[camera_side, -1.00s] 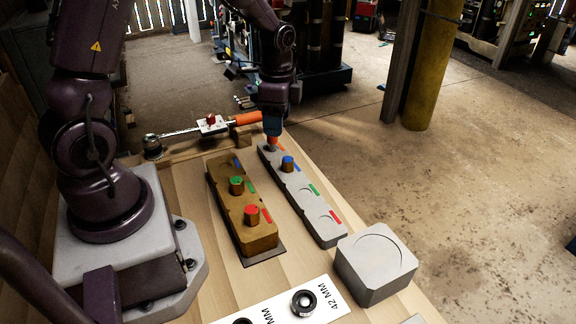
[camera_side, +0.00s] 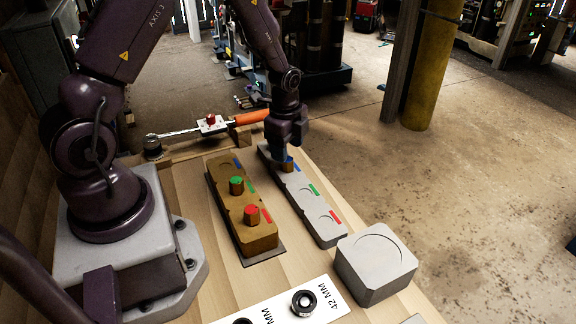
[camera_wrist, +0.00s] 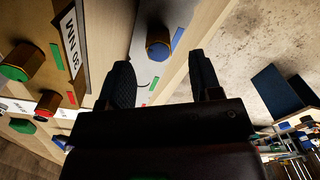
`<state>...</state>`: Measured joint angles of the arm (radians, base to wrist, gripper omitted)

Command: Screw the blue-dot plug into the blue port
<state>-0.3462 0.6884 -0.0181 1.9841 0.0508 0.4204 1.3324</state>
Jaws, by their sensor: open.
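The blue-dot plug (camera_side: 288,166), a brass-coloured cylinder with a blue top, stands in the long grey block (camera_side: 318,218) beside a blue stripe. In the wrist view the plug (camera_wrist: 158,45) shows beyond my fingertips, with the blue stripe (camera_wrist: 177,38) to its right. My gripper (camera_side: 285,152) is over the plug in the side view and partly hides it. In the wrist view my gripper (camera_wrist: 163,78) is open, its two dark fingers apart with no plug between them. How deep the plug sits is hidden.
A brown block (camera_side: 262,238) to the left holds a green-topped plug (camera_side: 236,186) and a red-topped plug (camera_side: 251,215). A square grey block (camera_side: 375,262) and a white 42 MM plate (camera_side: 290,305) are in front. An orange-handled wrench (camera_side: 250,117) lies behind.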

